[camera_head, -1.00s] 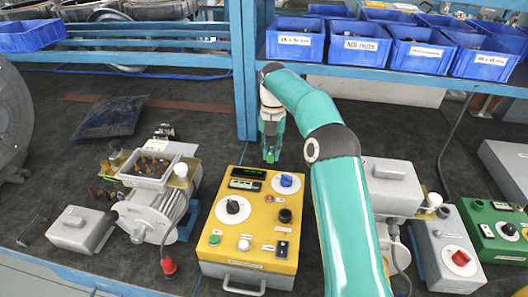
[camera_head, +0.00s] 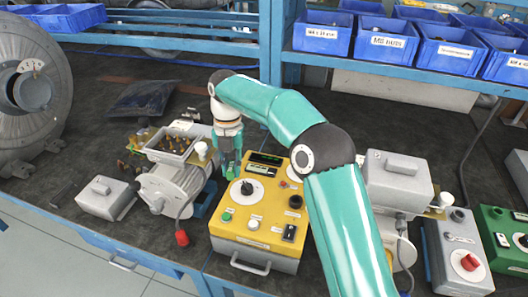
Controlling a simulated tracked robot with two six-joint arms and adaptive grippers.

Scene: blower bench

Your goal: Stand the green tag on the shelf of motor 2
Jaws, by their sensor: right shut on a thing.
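My right gripper (camera_head: 230,168) points down between the left motor (camera_head: 165,187) and the yellow control box (camera_head: 258,222). It is shut on a small green thing, probably the green tag (camera_head: 228,172), mostly hidden between the fingers. The left motor has an open terminal box and a small tan shelf (camera_head: 207,158) with a white knob by it. The right motor (camera_head: 395,182) has a closed grey cover and is partly hidden by my arm; a tan shelf (camera_head: 436,211) sticks out at its right. I cannot read which is motor 2. My left gripper is out of view.
A loose grey cover (camera_head: 105,198) lies left of the left motor. A grey box (camera_head: 455,250) and a green box (camera_head: 503,238) stand at right. Blue bins (camera_head: 385,42) line the shelf behind.

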